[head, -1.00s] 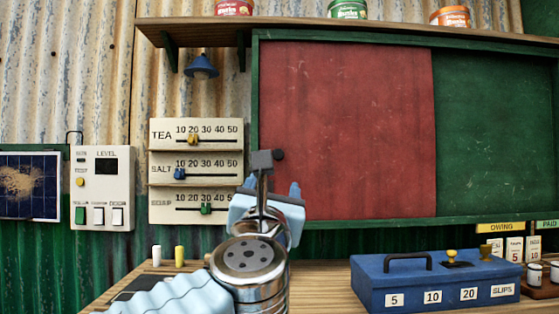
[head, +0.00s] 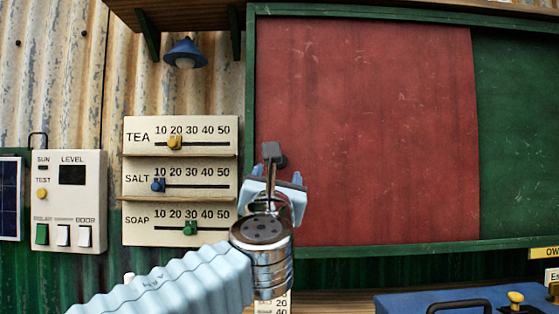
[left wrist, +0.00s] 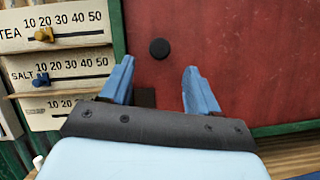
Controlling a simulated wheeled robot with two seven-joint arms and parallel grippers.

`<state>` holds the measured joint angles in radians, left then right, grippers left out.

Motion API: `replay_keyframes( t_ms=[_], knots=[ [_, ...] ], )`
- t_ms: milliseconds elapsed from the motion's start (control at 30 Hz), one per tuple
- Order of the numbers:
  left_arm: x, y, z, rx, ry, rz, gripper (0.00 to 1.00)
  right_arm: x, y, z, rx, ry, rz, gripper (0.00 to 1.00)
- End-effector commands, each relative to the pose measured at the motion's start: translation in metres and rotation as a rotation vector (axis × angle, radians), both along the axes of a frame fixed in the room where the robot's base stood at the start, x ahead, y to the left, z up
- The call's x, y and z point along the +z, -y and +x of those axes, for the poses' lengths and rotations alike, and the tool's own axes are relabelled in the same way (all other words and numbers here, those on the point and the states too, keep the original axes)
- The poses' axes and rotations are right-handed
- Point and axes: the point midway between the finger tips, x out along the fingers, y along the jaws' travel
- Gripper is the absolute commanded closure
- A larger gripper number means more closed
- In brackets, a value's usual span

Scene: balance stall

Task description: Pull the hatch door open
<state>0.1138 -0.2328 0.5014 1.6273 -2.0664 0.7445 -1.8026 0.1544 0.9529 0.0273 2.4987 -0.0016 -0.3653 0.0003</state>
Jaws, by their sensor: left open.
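The hatch door is a flat red panel (head: 375,125) set in a green frame, with a green panel to its right. Its round dark knob sits at its lower left; the knob shows clearly in the left wrist view (left wrist: 159,48) and in the head view is largely hidden behind my gripper. My left gripper (head: 278,175) is open and empty, in front of the door's lower left. In the left wrist view its two blue fingers (left wrist: 158,68) point at the door, and the knob appears between and beyond the tips, apart from them. My right gripper is not in view.
A slider board (head: 180,180) marked TEA, SALT and SOAP hangs left of the door. A switch box (head: 70,205) is further left. A blue lamp (head: 185,52) hangs above. A blue cash box (head: 400,302) stands on the counter at lower right.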

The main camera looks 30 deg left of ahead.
Motion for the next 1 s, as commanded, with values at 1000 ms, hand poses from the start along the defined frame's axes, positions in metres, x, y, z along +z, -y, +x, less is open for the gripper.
replay_keyframes(
  t_ms=[1000],
  knots=[
    [0.027,-0.03,0.06,0.001,0.0,0.0,0.79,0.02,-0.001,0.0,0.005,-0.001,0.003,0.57]
  ],
)
